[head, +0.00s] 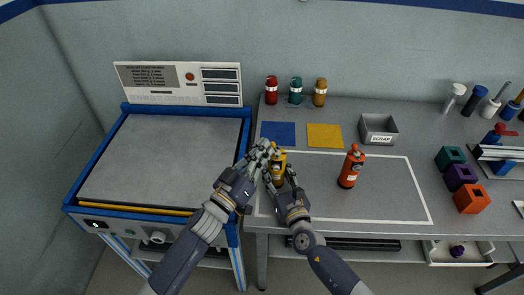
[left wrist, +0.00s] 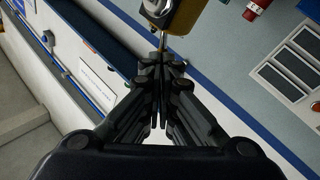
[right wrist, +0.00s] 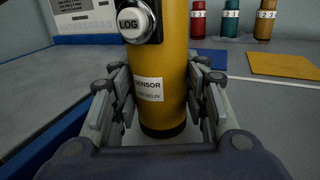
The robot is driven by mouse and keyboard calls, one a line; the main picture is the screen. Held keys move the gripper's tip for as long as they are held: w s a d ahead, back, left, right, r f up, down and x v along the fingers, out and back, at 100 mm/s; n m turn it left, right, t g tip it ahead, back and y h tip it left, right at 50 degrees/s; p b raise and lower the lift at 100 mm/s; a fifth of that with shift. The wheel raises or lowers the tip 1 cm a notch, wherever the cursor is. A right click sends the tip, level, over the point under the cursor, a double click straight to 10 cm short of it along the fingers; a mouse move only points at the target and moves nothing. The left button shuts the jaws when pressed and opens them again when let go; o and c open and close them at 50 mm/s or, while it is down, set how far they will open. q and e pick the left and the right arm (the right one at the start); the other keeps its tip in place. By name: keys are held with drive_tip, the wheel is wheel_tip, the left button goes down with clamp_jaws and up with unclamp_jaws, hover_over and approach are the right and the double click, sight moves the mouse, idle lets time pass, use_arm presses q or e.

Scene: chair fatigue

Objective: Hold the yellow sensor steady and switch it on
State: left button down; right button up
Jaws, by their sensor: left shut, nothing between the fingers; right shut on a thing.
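The yellow sensor (head: 279,169) is an upright yellow cylinder with a dark base, at the left part of the workbench. In the right wrist view the sensor (right wrist: 175,60) shows a white "SENSOR" label (right wrist: 149,89) and a round "LOG" button (right wrist: 136,20). My right gripper (head: 279,187) is shut around its lower body. My left gripper (head: 262,157) is shut and empty, close beside the sensor's upper part. In the left wrist view the closed fingertips (left wrist: 162,58) are just below the silver button and yellow body (left wrist: 205,14). Whether they touch it cannot be told.
An orange-red bottle (head: 351,167) stands right of the sensor inside a white outline. Blue (head: 278,133) and yellow (head: 325,136) mats and a scrap bin (head: 378,131) lie behind. A blue-edged test machine (head: 160,160) stands at the left. Coloured blocks (head: 461,177) sit far right.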

use_arm(q)
drive_tip(key=shift+d+r, duration=0.4)
drive_tip(key=shift+d, duration=0.05)
idle(0.5)
drive_tip(key=s+a+r, duration=0.3)
drive_tip(key=s+a, duration=0.3)
drive_tip(key=s, duration=0.5)
drive_tip(key=shift+s+a+r+m, duration=0.15)
drive_tip(key=shift+s+r+m, duration=0.15)
drive_tip(key=shift+s+m, duration=0.1)
drive_tip(key=shift+w, duration=0.1)
use_arm(e)
drive_tip(key=o, duration=1.2)
